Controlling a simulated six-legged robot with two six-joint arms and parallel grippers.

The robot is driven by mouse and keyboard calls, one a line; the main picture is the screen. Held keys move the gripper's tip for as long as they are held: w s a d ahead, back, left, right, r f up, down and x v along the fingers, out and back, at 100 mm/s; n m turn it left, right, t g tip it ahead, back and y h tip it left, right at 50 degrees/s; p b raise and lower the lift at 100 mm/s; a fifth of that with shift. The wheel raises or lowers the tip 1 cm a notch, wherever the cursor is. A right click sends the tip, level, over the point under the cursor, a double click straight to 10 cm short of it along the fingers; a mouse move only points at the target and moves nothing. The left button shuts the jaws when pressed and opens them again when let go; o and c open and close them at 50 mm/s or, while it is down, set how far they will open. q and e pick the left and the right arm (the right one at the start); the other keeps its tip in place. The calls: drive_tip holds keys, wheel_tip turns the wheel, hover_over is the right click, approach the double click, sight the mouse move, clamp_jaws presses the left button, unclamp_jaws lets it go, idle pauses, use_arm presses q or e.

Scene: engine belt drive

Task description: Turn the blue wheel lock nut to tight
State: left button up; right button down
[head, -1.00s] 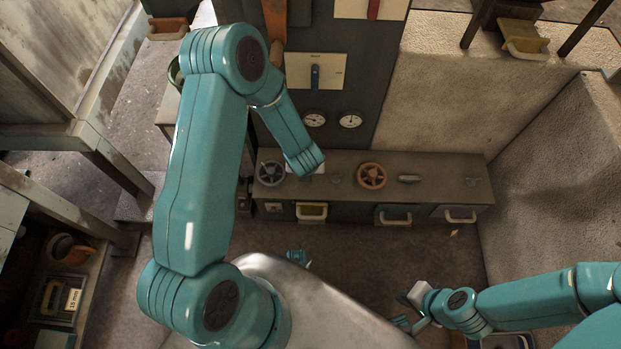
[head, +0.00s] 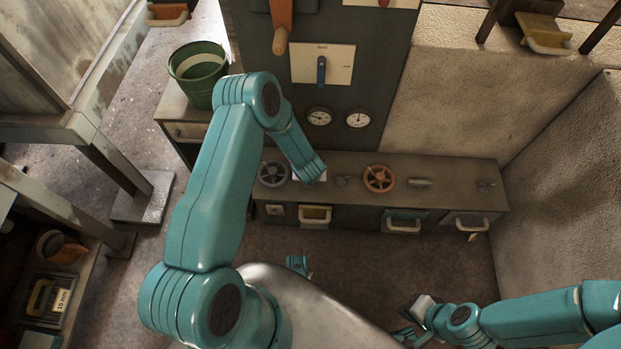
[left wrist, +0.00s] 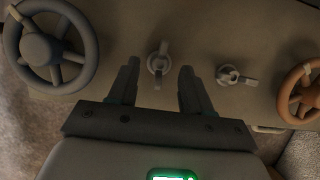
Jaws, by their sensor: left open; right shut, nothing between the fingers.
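The blue-grey spoked wheel (left wrist: 45,48) sits on the bench panel at the left of the left wrist view. It also shows in the head view (head: 273,174). To its right, a small grey winged nut (left wrist: 158,62) stands on the panel, seemingly the blue wheel lock nut. My left gripper (left wrist: 160,82) is open; its two fingers point toward this nut, one on each side in the picture. I cannot tell whether they touch it. In the head view my left arm hides this nut. My right gripper (head: 407,333) is shut and empty, low at the right, away from the bench.
A second winged nut (left wrist: 234,75) sits beside the orange wheel (left wrist: 304,92). A switch panel (head: 335,62) and gauges (head: 319,117) are behind. A green bucket (head: 198,75) stands left.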

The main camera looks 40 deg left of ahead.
use_arm(q)
drive_tip(key=shift+x, duration=0.9)
clamp_jaws()
